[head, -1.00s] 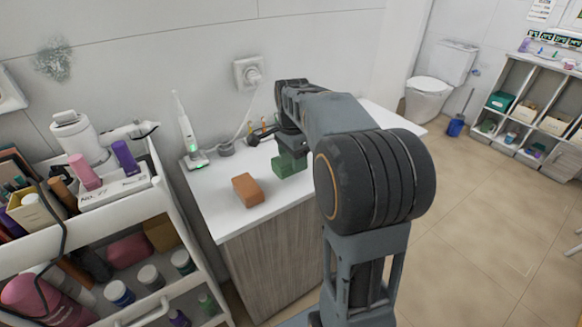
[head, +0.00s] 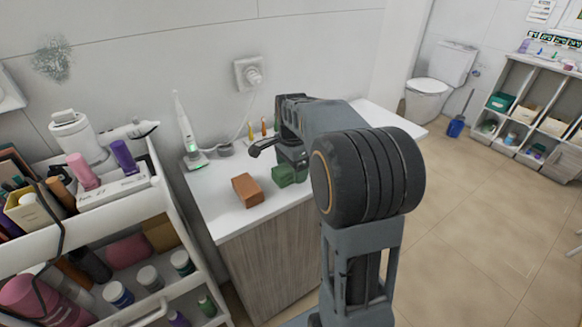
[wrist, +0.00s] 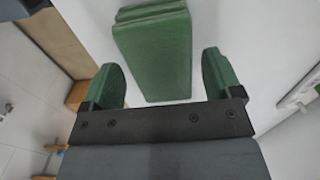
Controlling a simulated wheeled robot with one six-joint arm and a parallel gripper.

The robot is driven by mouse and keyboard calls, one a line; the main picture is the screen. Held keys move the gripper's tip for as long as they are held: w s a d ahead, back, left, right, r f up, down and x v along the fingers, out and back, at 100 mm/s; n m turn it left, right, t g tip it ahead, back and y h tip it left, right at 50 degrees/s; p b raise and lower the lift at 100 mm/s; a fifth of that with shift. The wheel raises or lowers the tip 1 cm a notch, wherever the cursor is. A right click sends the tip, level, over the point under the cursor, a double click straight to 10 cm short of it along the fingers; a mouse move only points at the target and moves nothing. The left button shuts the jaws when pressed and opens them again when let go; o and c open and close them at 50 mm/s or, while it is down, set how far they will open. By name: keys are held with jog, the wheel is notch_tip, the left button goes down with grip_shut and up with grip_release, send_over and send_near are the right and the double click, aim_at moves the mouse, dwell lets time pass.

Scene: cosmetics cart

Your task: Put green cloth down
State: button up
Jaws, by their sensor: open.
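The green cloth (head: 284,175) is a folded block on the white counter, beside an orange-brown folded block. It also shows in the wrist view (wrist: 153,52), lying on the white surface. My gripper (wrist: 160,68) is open, with one green-tipped finger on either side of the cloth's near end. Gaps show between the cloth and both fingers. In the head view my gripper (head: 292,158) is just behind and above the cloth, and my arm hides part of this area.
The orange-brown block (head: 247,190) lies left of the cloth on the counter (head: 222,205). An electric toothbrush (head: 187,132) stands at the back left, and small bottles (head: 263,128) stand by the wall. A crowded cart (head: 150,205) is at the left.

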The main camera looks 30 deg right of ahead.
notch_tip(320, 180, up, 11)
jog(key=p, duration=0.2)
jog(key=s+a+f+n+t, duration=0.1)
jog(key=s+a+f+n, duration=0.4)
jog(key=s+n, duration=0.3)
jog(key=s+a+f+n+t, duration=0.2)
jog(key=s+a+f+n, duration=0.3)
jog(key=s+n, duration=0.3)
jog(key=shift+a+f+n, duration=0.2)
jog(key=shift+f+n, duration=0.2)
jog(key=shift+f, duration=0.1)
jog(key=shift+r, duration=0.1)
